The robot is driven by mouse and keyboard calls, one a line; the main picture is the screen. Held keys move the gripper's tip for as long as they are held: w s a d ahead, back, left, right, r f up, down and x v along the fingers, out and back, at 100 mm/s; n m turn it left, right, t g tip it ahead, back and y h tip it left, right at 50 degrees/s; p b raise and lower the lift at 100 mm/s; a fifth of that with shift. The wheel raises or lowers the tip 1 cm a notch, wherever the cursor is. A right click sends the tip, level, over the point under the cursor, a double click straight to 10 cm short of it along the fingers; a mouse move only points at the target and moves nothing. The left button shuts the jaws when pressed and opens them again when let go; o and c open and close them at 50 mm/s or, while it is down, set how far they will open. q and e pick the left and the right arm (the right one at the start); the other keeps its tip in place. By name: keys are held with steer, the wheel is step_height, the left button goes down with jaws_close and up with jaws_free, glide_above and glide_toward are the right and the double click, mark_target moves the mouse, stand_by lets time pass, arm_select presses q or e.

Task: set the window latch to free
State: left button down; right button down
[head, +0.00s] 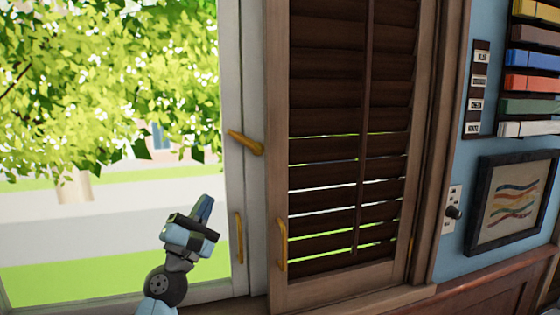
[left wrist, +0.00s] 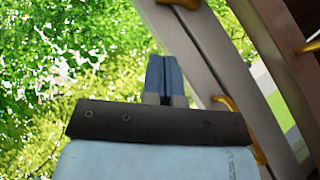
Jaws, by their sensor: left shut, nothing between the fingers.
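The window latch (head: 244,142) is a yellow-orange lever on the pale window frame (head: 257,205). It lies nearly sideways, its free end pointing left and slightly up over the glass. Part of a yellow piece, probably the latch, shows at the top edge of the left wrist view (left wrist: 182,3). My left gripper (head: 203,207) is shut and empty, below and left of the latch and apart from it. Its closed blue fingers also show in the left wrist view (left wrist: 164,75). My right gripper is not in view.
A yellow upright handle (head: 239,238) is on the window frame, right of my gripper. A dark slatted shutter (head: 335,150) with its own yellow handle (head: 282,244) stands to the right. Further right are a wall plate (head: 448,205), a framed picture (head: 512,202) and coloured wall strips (head: 535,60).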

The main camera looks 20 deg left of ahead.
mark_target(245, 141)
arm_select(q)
steer(key=w+d+r+n+y+p, duration=0.1)
steer(key=w+d+r+p, duration=0.1)
steer(key=w+r+p, duration=0.4)
step_height(245, 141, up, 4)
steer(key=shift+w+d+f+p, duration=0.25)
steer(key=shift+w+p, duration=0.1)
steer(key=shift+w, duration=0.55)
steer(key=shift+w+r+h, duration=0.15)
steer(key=shift+h, duration=0.15)
